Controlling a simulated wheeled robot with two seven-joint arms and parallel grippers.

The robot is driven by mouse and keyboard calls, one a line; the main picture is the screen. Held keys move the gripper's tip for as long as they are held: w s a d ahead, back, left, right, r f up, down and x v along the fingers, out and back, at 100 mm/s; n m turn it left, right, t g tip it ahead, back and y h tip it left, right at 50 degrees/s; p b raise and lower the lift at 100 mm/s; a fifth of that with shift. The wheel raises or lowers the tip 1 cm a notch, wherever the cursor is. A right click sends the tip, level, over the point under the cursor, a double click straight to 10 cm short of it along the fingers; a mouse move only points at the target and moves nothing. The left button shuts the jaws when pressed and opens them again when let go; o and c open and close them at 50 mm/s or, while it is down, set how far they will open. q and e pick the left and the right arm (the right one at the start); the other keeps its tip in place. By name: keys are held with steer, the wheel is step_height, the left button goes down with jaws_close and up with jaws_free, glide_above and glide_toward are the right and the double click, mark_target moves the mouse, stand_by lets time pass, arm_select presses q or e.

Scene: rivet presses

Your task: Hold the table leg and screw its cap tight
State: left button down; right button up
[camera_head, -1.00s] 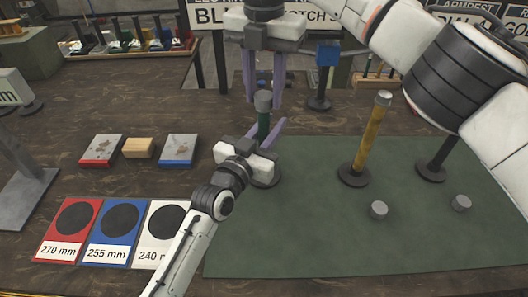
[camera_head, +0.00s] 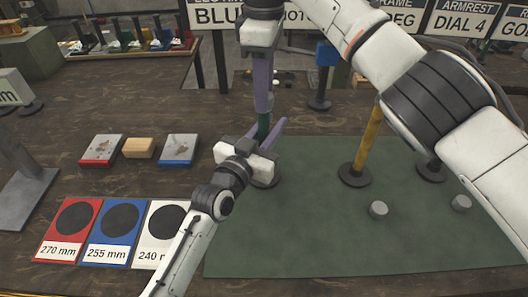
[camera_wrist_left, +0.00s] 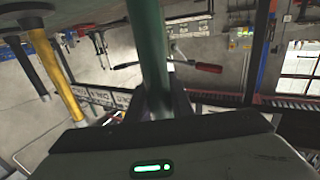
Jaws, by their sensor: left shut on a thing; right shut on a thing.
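The green table leg (camera_head: 264,122) stands upright on a round dark base (camera_head: 265,178) at the left edge of the green mat. My left gripper (camera_head: 268,137) is shut on the leg; the leg also runs between the fingers in the left wrist view (camera_wrist_left: 149,45). My right gripper (camera_head: 263,108) points straight down over the leg's top and is shut on the cap. Its purple fingers, seen edge-on, hide the grey cap.
A yellow leg (camera_head: 368,142) stands on the green mat (camera_head: 310,235), partly behind my right arm. Two loose grey caps (camera_head: 378,209) (camera_head: 461,202) lie on the mat. Red, blue and white length cards (camera_head: 113,253) lie at left. The mat's front is clear.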

steer(key=m, duration=0.5)
steer(key=shift+a, duration=0.1)
steer(key=m, duration=0.6)
steer(key=shift+m, duration=0.4)
steer(key=m, duration=0.6)
steer(key=shift+m, duration=0.3)
steer(key=m, duration=0.6)
steer(key=shift+m, duration=0.3)
steer(key=o, duration=1.1)
steer(key=shift+o, duration=0.2)
steer(key=shift+r, duration=2.2)
